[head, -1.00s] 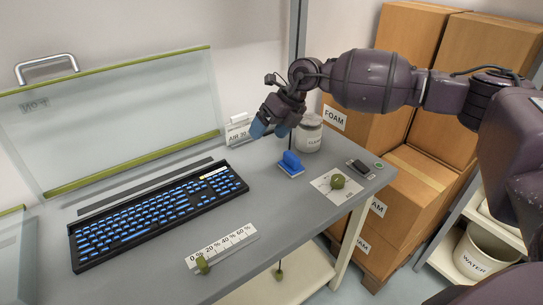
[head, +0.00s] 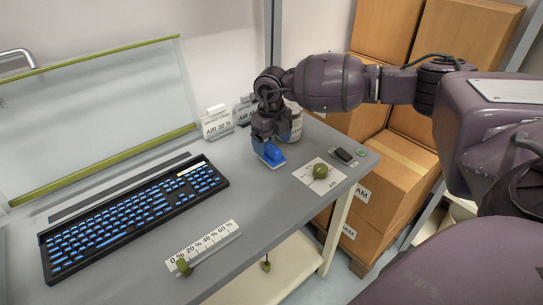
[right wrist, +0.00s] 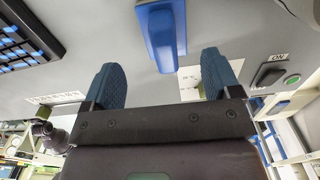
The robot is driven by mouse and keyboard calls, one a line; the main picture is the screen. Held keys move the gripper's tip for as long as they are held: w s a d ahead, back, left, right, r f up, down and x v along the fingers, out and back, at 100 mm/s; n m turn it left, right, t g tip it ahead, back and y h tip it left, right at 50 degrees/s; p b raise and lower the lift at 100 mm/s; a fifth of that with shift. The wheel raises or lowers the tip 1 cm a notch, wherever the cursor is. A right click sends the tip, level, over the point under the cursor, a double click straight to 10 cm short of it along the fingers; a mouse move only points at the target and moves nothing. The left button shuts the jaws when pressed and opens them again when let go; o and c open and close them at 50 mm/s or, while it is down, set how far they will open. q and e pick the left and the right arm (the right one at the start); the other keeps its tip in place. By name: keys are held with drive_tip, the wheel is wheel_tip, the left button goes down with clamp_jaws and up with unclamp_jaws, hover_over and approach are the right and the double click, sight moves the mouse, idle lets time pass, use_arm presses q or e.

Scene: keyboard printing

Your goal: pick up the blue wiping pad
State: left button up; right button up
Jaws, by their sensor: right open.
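The blue wiping pad (head: 271,154) lies on the grey table, right of the keyboard, with its raised blue handle upward and a pale base below. My right gripper (head: 268,138) is directly over it and pointing down, partly hiding it in the head view. In the right wrist view the pad's handle (right wrist: 160,38) runs between and beyond the two blue ribbed fingers of my open gripper (right wrist: 161,62). Gaps show on both sides, so the fingers are apart from the handle there. My left gripper is not in view.
A jar (head: 295,122) stands close behind my right gripper, with the air cards (head: 217,124) to its left. A dial with a green knob (head: 320,171) and a dark switch (head: 344,155) are to the right. The keyboard (head: 135,218) is to the left.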

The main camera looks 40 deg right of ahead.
sight(272, 146)
drive_tip(key=f, duration=0.4)
drive_tip(key=shift+w+d+f+b, duration=0.25)
drive_tip(key=shift+w+d+b, duration=0.05)
drive_tip(key=shift+d+b, duration=0.1)
drive_tip(key=shift+f, duration=0.3)
drive_tip(key=c, duration=0.8)
drive_tip(key=shift+c, duration=1.5)
use_arm(q)
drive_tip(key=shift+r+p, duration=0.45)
drive_tip(key=shift+p, duration=0.55)
use_arm(e)
wheel_tip(272, 146, up, 20)
